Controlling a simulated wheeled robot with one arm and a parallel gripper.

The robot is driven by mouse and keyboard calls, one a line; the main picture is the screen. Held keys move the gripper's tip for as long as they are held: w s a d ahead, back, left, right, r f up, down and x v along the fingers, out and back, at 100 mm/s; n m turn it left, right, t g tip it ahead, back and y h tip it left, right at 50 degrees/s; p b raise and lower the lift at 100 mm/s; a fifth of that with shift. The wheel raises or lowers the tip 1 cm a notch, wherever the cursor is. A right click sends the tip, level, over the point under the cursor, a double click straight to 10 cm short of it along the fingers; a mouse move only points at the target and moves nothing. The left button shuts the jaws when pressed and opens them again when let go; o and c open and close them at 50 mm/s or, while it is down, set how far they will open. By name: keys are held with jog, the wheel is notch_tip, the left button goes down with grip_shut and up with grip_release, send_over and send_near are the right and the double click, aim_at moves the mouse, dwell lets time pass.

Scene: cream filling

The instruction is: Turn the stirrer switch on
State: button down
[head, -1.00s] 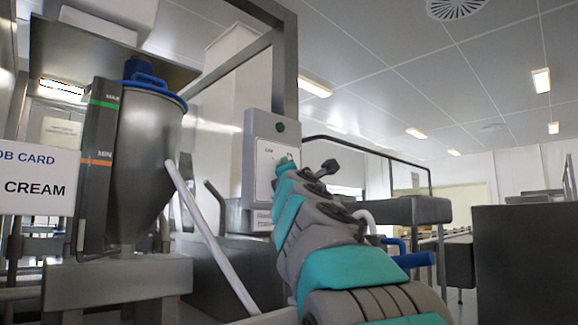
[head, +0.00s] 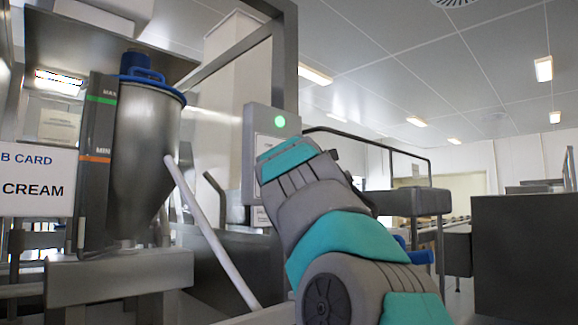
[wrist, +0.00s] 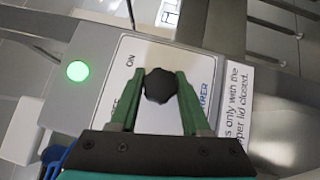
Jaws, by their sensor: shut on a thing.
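The stirrer switch is a black ridged knob (wrist: 160,85) on a white label plate (wrist: 205,68) of a grey control box (head: 262,130). My gripper (wrist: 166,74) is shut on the knob, one green finger on each side of it in the wrist view. The letters ON show at the plate's upper left, and a partly covered word lies below them. A round lamp (wrist: 77,71) on the box glows bright green; it also shows in the head view (head: 279,121). In the head view my arm hides the gripper and the knob. The knob's pointing direction is unclear.
A steel hopper (head: 146,150) with a blue lid stands left of the box, beside a MAX/MIN level strip (head: 98,140). A job card (head: 35,180) reading CREAM is at the far left. A pale bar (head: 212,232) slants below the hopper. A dark cabinet (head: 525,258) stands at right.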

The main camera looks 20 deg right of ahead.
jog(key=shift+m+g, duration=0.4)
jog(key=shift+m, duration=0.1)
dwell(0.3)
jog(key=shift+c, duration=1.8)
grip_release()
jog(key=shift+s, duration=0.1)
jog(key=b+v, duration=0.1)
jog(key=v, duration=0.6)
jog(key=shift+s+b, duration=0.3)
jog(key=shift+s, duration=0.05)
jog(key=shift+a, duration=0.1)
